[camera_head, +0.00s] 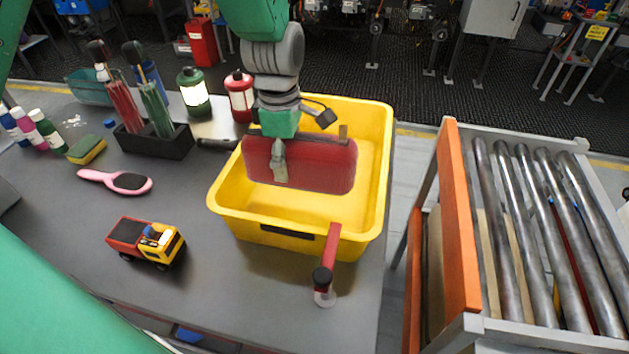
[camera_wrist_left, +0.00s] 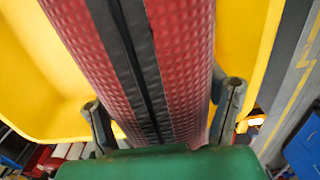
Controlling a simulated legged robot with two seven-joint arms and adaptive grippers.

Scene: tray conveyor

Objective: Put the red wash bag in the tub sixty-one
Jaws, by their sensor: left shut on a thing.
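The red wash bag (camera_head: 322,166) is a long red pouch with a dark zip strip, which shows in the left wrist view (camera_wrist_left: 178,60). My left gripper (camera_head: 280,160) is shut on the bag from above, with one finger on its near side. The bag is over the yellow tub (camera_head: 290,222), within its rim in the head view. I cannot tell whether it touches the tub floor. The tub's yellow wall also fills the background in the left wrist view (camera_wrist_left: 245,40). No number shows on the tub. My right gripper is not in view.
A red-handled tool (camera_head: 328,262) stands at the tub's front right corner. A toy truck (camera_head: 147,242), a pink hairbrush (camera_head: 116,181) and a black holder (camera_head: 154,143) are left of the tub. Bottles (camera_head: 193,92) stand behind. A roller conveyor (camera_head: 462,220) is at right.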

